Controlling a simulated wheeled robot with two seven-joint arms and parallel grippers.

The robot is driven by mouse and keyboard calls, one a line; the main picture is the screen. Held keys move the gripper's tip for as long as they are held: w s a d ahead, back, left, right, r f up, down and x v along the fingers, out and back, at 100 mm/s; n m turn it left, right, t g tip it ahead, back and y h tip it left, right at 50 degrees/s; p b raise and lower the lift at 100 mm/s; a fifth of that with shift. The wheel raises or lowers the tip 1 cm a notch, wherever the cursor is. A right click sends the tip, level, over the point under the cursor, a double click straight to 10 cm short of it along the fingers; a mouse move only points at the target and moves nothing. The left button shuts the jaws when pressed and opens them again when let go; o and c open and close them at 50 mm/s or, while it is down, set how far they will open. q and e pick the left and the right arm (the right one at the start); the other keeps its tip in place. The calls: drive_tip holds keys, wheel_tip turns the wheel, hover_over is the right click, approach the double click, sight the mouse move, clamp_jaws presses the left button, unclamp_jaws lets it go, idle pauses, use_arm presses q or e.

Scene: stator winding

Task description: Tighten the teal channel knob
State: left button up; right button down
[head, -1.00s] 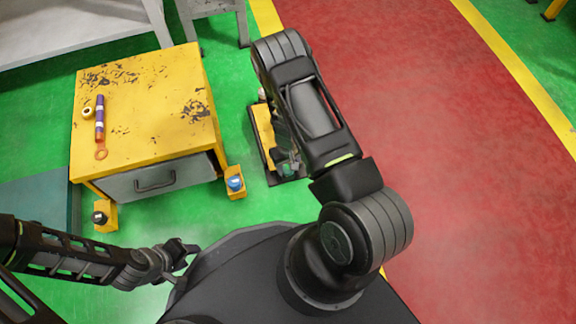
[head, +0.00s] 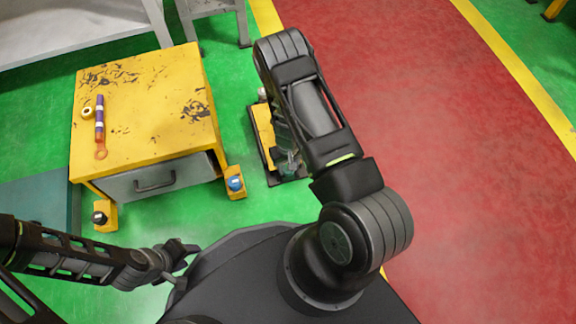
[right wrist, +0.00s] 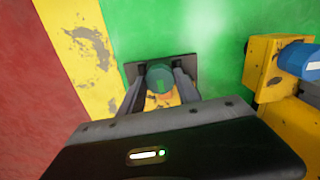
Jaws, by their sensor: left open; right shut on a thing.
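The teal channel knob (right wrist: 160,78) shows in the right wrist view, with a lighter green bar mark on its top. The two fingers of my right gripper (right wrist: 160,88) are on either side of it and shut on it. In the head view the right gripper is mostly hidden under my right arm, and the knob is hard to make out there. My left gripper (head: 187,251) is open and empty at the lower left, away from the knob.
A yellow cabinet (head: 140,120) with a purple-handled tool (head: 100,125) and a small roll (head: 87,113) on top stands left. The blue knob shows in the right wrist view (right wrist: 300,60).

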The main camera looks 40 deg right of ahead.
drive_tip(key=c, duration=0.9)
unclamp_jaws()
drive_tip(key=shift+o, duration=0.2)
wheel_tip(320, 180, up, 8)
drive_tip(key=p, duration=0.3)
drive_tip(key=shift+f, duration=0.1)
